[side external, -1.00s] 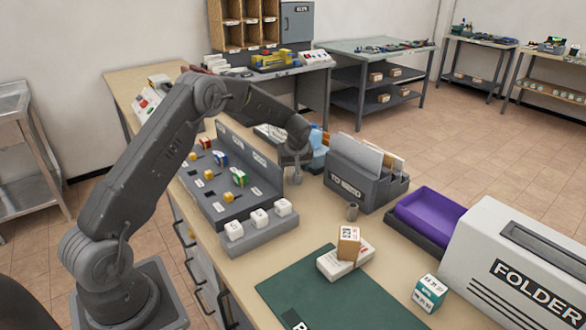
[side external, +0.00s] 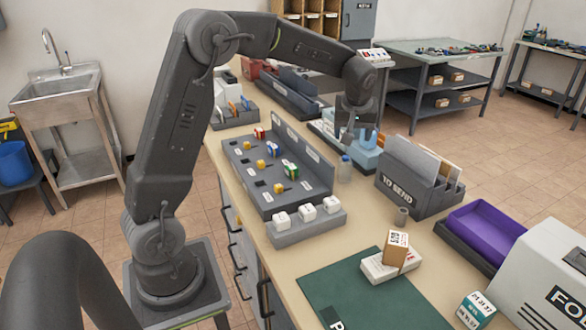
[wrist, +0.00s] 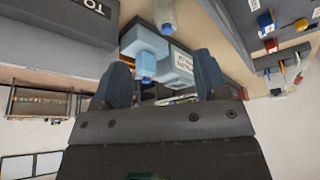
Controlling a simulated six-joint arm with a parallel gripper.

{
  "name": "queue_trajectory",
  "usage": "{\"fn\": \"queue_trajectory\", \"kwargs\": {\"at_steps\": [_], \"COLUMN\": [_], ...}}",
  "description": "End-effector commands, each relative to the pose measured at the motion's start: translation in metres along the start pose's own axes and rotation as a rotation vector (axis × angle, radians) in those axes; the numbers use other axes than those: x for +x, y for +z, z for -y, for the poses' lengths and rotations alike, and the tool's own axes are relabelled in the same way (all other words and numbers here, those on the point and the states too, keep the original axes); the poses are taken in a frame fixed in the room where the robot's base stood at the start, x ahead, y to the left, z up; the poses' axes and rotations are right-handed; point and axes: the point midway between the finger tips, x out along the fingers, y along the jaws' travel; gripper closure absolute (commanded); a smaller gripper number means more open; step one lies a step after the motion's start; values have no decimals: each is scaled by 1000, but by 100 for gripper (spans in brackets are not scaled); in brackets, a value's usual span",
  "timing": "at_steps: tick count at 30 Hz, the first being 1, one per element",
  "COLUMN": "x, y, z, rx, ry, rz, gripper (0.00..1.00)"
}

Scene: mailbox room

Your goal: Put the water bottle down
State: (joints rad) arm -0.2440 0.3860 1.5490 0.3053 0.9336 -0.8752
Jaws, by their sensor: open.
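The water bottle (side external: 345,168) is small and clear with a blue cap. In the wrist view my gripper's two blue-grey fingers (wrist: 162,78) are spread wide. The bottle (wrist: 164,12) shows at the top edge there, partly cut off, beyond the fingertips.
A light blue object (side external: 368,156) stands close behind the bottle. The grey TO SEND holder (side external: 418,190) with envelopes is to the right. The grey sorting rack (side external: 322,172) with coloured blocks is to the left.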

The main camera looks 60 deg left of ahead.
Motion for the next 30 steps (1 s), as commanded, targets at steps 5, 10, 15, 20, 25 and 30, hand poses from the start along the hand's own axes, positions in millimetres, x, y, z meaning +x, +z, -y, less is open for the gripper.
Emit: {"fn": "queue_trajectory", "kwargs": {"at_steps": [5, 10, 15, 20, 25, 30], "x": [-80, -128, -153, -158, -156, -155], "y": [60, 124, 187, 232, 254, 257], "z": [23, 56, 95, 123, 137, 139], "rx": [225, 437, 642, 792, 871, 885], "ry": [105, 203, 298, 367, 401, 405], "rz": [-5, -21, -50, -80, -97, -98], "gripper": [33, 33, 33, 33, 33, 33]}}
